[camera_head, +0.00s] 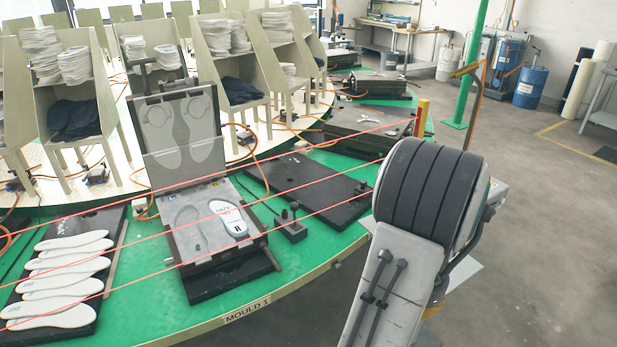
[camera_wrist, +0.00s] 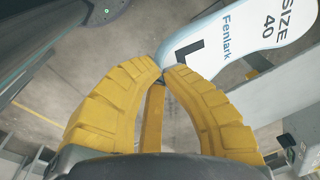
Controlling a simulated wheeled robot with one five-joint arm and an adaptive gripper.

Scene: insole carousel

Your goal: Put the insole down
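In the wrist view my gripper (camera_wrist: 164,76) has its two yellow fingers closed together at the tips. They pinch the end of a white and pale blue insole (camera_wrist: 235,38) marked "Fenlark", "SIZE 40" and "L". The insole is held up with grey floor behind it. In the head view my gripper and this insole are hidden behind my arm. An open mould (camera_head: 200,262) stands on the green carousel with its lid (camera_head: 180,128) raised. Its left foot-shaped cavity (camera_head: 190,228) is empty. Another insole (camera_head: 228,218), marked "R", lies in the right cavity.
Several plain white insoles (camera_head: 60,282) lie on a black board left of the mould. A small lever block (camera_head: 291,226) and a black plate (camera_head: 308,188) are right of it. Red lines cross above the carousel edge. Shelved racks (camera_head: 65,110) stand behind.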

